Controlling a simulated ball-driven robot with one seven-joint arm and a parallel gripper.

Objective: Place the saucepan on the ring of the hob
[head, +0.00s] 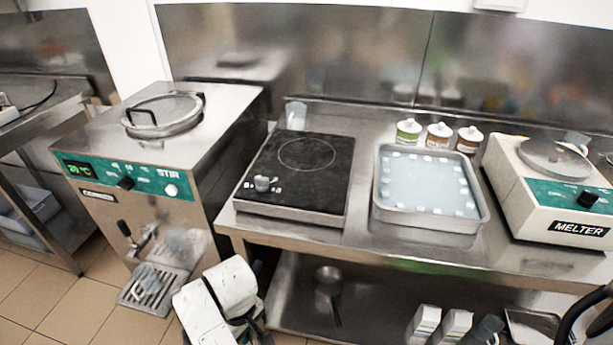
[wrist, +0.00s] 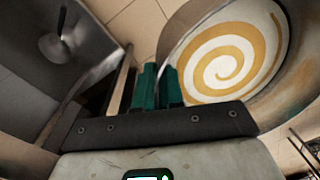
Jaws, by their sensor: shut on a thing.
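The hob (head: 325,182) is a flat black-topped unit on the steel bench, and its thin ring (head: 307,154) is bare. My gripper (wrist: 157,88) shows in the wrist view with its teal fingers close together. A round metal pan, which I take for the saucepan (wrist: 225,62), fills the upper right there, with a yellow and white spiral inside. In the head view my white arm is low at left of centre, before the bench, and the held saucepan cannot be made out.
A shallow tray (head: 384,207) stands right of the hob, then a melter (head: 545,215). Several jars (head: 438,137) line the back. The lower shelf holds a small long-handled vessel (head: 328,281), also in the wrist view (wrist: 56,46).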

